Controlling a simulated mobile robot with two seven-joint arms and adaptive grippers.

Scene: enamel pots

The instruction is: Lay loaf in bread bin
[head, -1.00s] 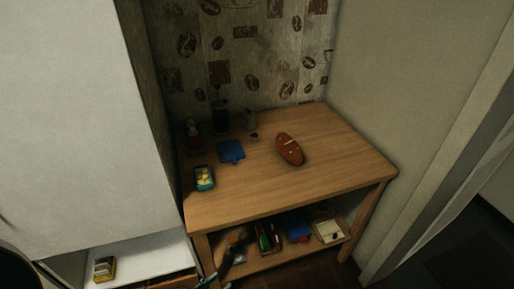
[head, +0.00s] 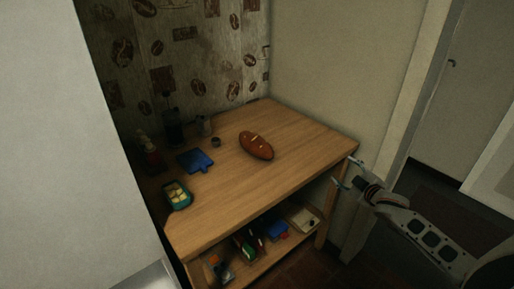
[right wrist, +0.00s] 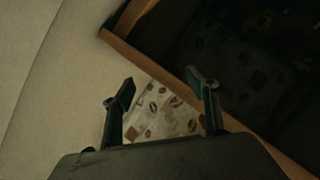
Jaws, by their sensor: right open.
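The loaf (head: 256,145) is brown and oval with pale slashes on top. It lies on the wooden table (head: 310,143), right of the middle of the top, in the head view. My right gripper (head: 346,173) is open and empty beside the table's right front corner, apart from the loaf. In the right wrist view its two fingers (right wrist: 163,88) are spread with nothing between them. I cannot make out a bread bin for certain in these views. My left gripper is not in view.
A blue board (head: 195,161), a teal tray with yellow pieces (head: 177,194) and dark bottles (head: 173,128) stand on the table's left side. The lower shelf holds several items, including a pale tray (head: 303,219). Walls close the back and right; a white cabinet (head: 60,150) stands left.

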